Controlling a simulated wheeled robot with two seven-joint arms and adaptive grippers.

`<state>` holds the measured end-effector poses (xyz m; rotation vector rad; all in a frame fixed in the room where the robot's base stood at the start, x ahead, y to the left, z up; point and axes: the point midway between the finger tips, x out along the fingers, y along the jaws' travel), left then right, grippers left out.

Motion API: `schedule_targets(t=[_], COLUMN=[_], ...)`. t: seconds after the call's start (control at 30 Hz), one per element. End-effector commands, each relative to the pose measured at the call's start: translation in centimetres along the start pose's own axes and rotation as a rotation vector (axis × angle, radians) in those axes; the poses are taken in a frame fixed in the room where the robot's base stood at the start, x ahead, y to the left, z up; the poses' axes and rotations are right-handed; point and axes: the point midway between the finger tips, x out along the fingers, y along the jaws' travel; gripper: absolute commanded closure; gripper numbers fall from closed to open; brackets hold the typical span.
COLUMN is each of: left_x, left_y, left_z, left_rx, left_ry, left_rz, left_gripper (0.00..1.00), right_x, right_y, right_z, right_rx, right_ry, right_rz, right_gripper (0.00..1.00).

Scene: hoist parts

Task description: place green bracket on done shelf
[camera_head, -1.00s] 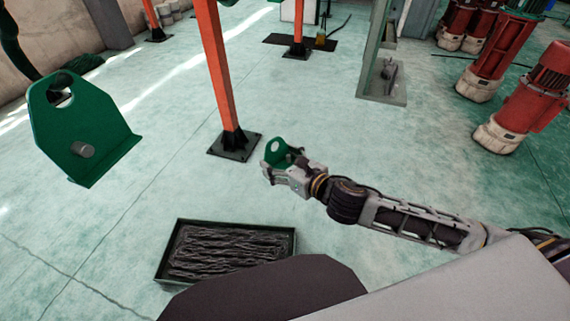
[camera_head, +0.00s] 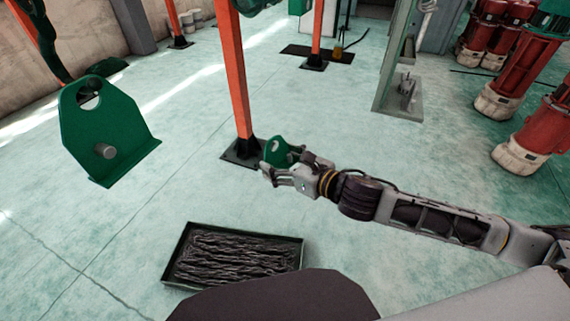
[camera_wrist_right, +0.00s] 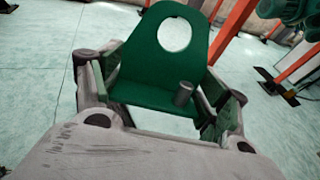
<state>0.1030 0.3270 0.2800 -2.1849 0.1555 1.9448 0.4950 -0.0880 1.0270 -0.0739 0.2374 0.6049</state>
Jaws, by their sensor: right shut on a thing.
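A green bracket (camera_head: 277,152) with a round hole is held in my right gripper (camera_head: 280,172), out ahead over the floor. In the right wrist view, the green bracket (camera_wrist_right: 158,62) stands between the two fingers of my right gripper (camera_wrist_right: 160,100), which are shut on it. Its hole is at the top and a grey pin sticks out near its lower right. A second, larger-looking green bracket (camera_head: 108,130) with a grey pin hangs in the air at the left of the head view. No shelf can be made out, and my left gripper does not show.
A dark tray (camera_head: 170,270) full of chain lies on the floor in front. An orange post (camera_head: 236,80) on a black base stands just behind my right gripper. Red machines (camera_head: 540,125) stand at the right. A green upright frame (camera_head: 392,60) is at the back.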

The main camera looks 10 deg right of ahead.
Motion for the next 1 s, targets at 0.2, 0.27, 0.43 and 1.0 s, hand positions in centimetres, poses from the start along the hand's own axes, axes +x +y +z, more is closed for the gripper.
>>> schedule_targets(t=[0.2,0.27,0.43,1.0], left_x=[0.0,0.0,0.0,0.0], left_y=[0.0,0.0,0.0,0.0], left_z=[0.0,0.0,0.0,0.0], left_rx=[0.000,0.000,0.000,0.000], left_ry=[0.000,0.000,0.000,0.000], left_rz=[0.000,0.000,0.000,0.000], left_gripper=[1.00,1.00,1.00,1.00], right_x=[0.1,0.1,0.2,0.2], right_y=[0.6,0.8,1.2,1.7], right_z=[1.3,1.6,2.3,3.1], right_rx=[-0.010,-0.012,-0.018,-0.024], right_ry=[-0.005,-0.006,-0.005,-0.003], right_rz=[0.032,0.040,0.063,0.090], right_gripper=[0.70,0.70,0.70,0.70])
